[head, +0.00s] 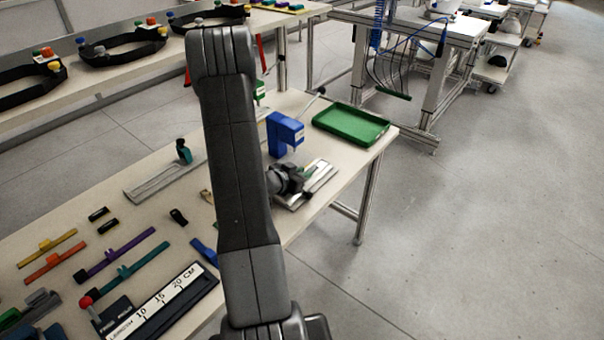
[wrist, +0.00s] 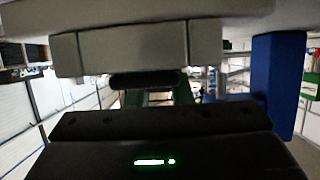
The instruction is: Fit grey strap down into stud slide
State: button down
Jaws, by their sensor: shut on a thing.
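My gripper (head: 290,184) is at a flat metal fixture (head: 322,180) at the right end of the near bench, partly behind my arm. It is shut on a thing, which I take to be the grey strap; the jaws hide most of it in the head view. In the wrist view, a wide pale grey piece (wrist: 135,52) fills the upper part, above my dark gripper body. A dark rounded bar (wrist: 147,79) shows below it. I cannot make out the stud slide clearly, nor whether the strap touches it.
A blue upright device (head: 284,132) stands just behind the fixture; it seems to be the blue block (wrist: 278,85) in the wrist view. A green tray (head: 350,124) lies at the bench's far corner. Several coloured straps and a ruler block (head: 160,308) lie at left.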

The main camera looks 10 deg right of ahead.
jog(key=shift+f, duration=0.15)
jog(key=shift+r, duration=0.3)
jog(key=shift+d, duration=0.15)
dwell(0.5)
jog(key=shift+f, duration=0.35)
dwell(0.9)
jog(key=shift+r, duration=0.3)
jog(key=c, duration=1.2)
grip_release()
